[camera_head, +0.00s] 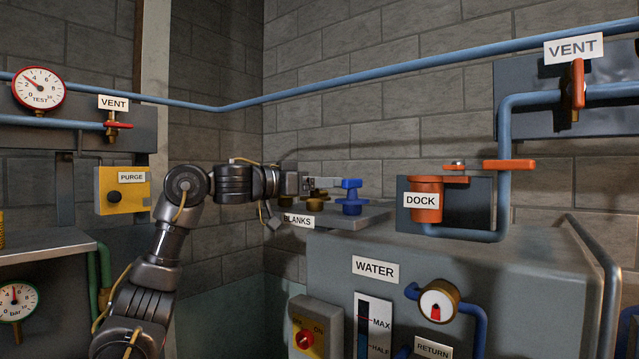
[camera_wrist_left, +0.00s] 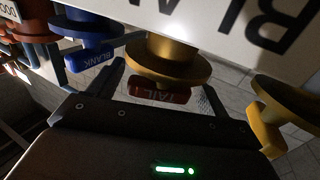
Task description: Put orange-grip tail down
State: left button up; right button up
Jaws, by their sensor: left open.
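My left gripper (camera_head: 322,184) is over the shelf (camera_head: 372,216) marked BLANKS, left of the blue blank (camera_head: 351,198). In the left wrist view its jaws (camera_wrist_left: 160,88) are open. A dark red-orange grip (camera_wrist_left: 163,94) lettered TAIL shows between the fingers, against a round brass fitting (camera_wrist_left: 168,62). I cannot tell whether the fingers touch it. In the head view brass parts (camera_head: 315,203) show below the gripper, and the orange grip cannot be made out there. The blue blank also shows in the wrist view (camera_wrist_left: 88,45). My right gripper is not in view.
Another brass part (camera_wrist_left: 285,105) is at the right of the wrist view. An orange DOCK fitting (camera_head: 425,200) with a lever and blue pipe stands right of the shelf. The grey WATER cabinet (camera_head: 480,270) fills the lower right; its top front is clear.

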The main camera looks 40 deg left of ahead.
pick_arm(q)
jog(key=shift+r, duration=0.15)
jog(key=b+v, duration=0.4)
jog(key=v, duration=0.8)
dwell(0.3)
